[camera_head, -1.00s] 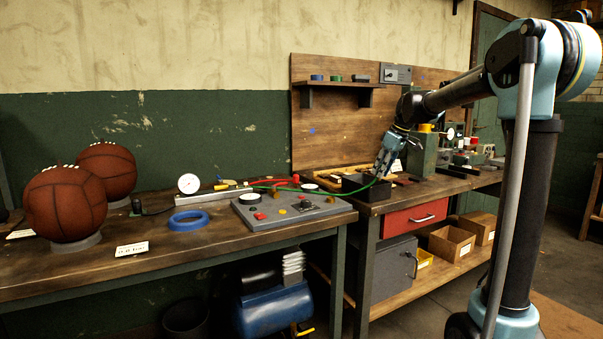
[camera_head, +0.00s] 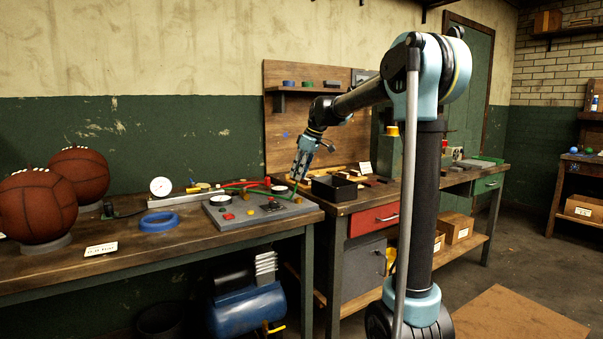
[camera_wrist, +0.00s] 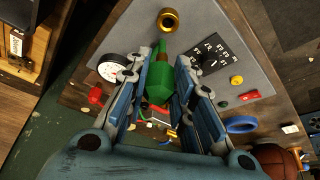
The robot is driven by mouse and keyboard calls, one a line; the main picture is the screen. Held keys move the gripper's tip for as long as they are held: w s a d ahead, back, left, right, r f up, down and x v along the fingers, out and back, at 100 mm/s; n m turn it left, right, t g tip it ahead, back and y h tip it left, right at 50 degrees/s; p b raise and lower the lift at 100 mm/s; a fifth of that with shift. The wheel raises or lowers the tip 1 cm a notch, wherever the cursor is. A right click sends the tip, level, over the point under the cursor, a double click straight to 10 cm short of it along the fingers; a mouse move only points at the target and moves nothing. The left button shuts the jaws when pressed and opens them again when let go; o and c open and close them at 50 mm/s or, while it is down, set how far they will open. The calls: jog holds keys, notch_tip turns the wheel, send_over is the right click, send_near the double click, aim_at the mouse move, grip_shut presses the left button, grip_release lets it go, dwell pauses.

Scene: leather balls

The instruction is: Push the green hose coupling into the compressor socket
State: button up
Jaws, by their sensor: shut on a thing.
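My gripper (camera_head: 298,176) is over the right end of the grey panel (camera_head: 228,220) on the left bench. In the wrist view, my gripper (camera_wrist: 172,86) has its blue fingers closed on the green hose coupling (camera_wrist: 157,78), whose narrow end points toward the panel. A brass ring-shaped socket (camera_wrist: 168,20) sits on the panel beyond the coupling's tip, apart from it in the picture. I cannot tell the height gap.
A black open box (camera_head: 334,188) stands just right of my gripper. A white-faced gauge (camera_head: 161,187), a blue ring (camera_head: 160,222) and two leather balls (camera_head: 36,207) stand to the left. A blue compressor tank (camera_head: 247,310) is under the bench.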

jog(key=shift+r, duration=0.35)
send_over(300, 199)
jog(key=shift+s+f, duration=0.15)
jog(key=shift+f, duration=1.15)
jog(key=shift+s+f, duration=0.15)
jog(key=shift+f, duration=1.5)
jog(key=shift+s, duration=0.2)
jog(key=shift+f, duration=1.4)
jog(key=o, duration=1.1)
jog(key=shift+d+r, duration=0.1)
